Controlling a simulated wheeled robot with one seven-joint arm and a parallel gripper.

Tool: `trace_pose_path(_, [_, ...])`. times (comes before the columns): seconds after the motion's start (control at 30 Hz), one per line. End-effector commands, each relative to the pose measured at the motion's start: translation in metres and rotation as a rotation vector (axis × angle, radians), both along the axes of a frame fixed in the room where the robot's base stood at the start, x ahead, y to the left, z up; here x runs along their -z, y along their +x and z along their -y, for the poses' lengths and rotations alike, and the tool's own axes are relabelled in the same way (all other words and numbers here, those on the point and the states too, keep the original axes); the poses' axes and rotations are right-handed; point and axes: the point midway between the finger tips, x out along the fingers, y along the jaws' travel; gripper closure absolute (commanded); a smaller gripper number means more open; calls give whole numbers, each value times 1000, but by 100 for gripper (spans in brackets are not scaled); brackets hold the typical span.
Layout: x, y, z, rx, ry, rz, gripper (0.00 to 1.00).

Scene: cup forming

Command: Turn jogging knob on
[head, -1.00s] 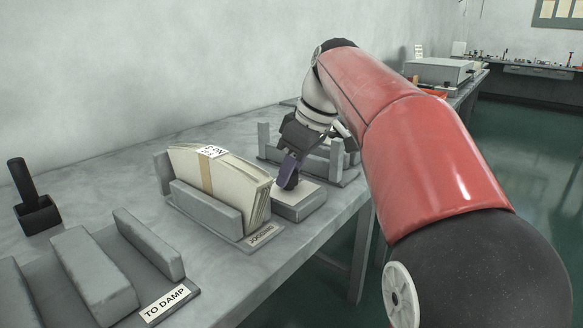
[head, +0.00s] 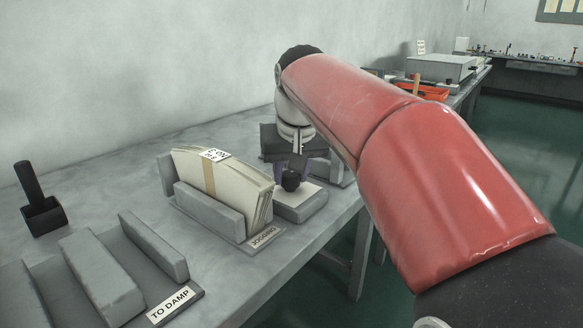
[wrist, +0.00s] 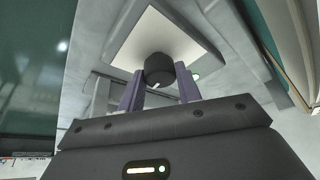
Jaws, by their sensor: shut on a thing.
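The jogging knob (head: 291,181) is a round black knob with a white mark, on the pale top plate of a grey box (head: 304,209) beside the paper stack. In the wrist view my gripper (wrist: 159,85) is shut on the knob. Finger contact itself is hard to see.
A banded paper stack (head: 224,182) stands in a grey holder labelled JOGGING (head: 264,236), close left of the box. A TO DAMP rack (head: 105,270) is at the front left, and a dark stamp-like handle (head: 38,200) stands behind it. The table's right edge is near the box.

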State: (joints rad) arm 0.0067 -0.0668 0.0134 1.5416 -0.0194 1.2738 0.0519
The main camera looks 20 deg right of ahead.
Motion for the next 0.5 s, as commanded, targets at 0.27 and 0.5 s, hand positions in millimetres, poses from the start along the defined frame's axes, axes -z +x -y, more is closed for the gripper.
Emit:
trace_pose_path(0.27, [0,0,-1,102,-1,-2,89])
trace_pose_path(0.5, [1,0,-1,130,1,-3,89])
